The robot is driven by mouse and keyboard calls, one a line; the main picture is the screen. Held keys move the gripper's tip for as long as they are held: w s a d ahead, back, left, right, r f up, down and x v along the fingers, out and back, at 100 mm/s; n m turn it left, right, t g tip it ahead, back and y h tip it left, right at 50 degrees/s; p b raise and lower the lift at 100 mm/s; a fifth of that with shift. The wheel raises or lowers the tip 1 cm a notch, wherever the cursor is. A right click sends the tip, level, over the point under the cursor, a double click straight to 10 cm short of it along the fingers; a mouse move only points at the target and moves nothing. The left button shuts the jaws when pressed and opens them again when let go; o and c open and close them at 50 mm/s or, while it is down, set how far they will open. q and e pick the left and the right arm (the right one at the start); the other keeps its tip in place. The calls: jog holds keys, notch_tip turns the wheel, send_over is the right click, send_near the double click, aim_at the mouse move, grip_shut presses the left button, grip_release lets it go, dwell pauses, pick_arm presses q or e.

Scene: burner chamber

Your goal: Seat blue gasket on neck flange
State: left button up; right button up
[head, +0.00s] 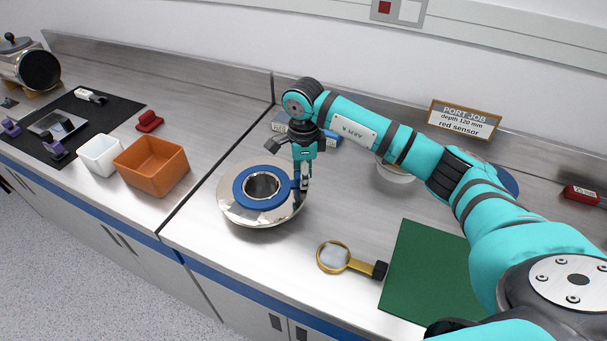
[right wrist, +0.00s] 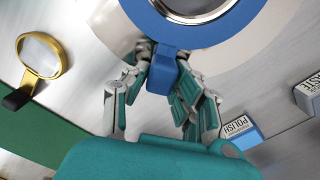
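The blue gasket (head: 244,190) is a flat ring with a tab, lying over the round steel neck flange (head: 262,217) in the head view. The ring looks level and about centred around the flange's round opening. I cannot tell whether it touches the flange or is just above it. My right gripper (head: 302,185) points down at the flange's right side. In the right wrist view its fingers (right wrist: 163,72) close on both sides of the gasket's tab (right wrist: 161,75). The ring (right wrist: 205,32) surrounds the shiny opening there. My left gripper is not in view.
A magnifier (head: 335,257) and a green mat (head: 420,272) lie at front right of the flange. Small labelled boxes (head: 280,123) and a pale bowl (head: 396,170) stand behind. An orange bin (head: 152,166) and white bin (head: 101,155) stand left. Bare counter surrounds the flange.

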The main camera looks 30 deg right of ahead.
jog(key=o, duration=0.5)
jog(key=shift+r, duration=0.15)
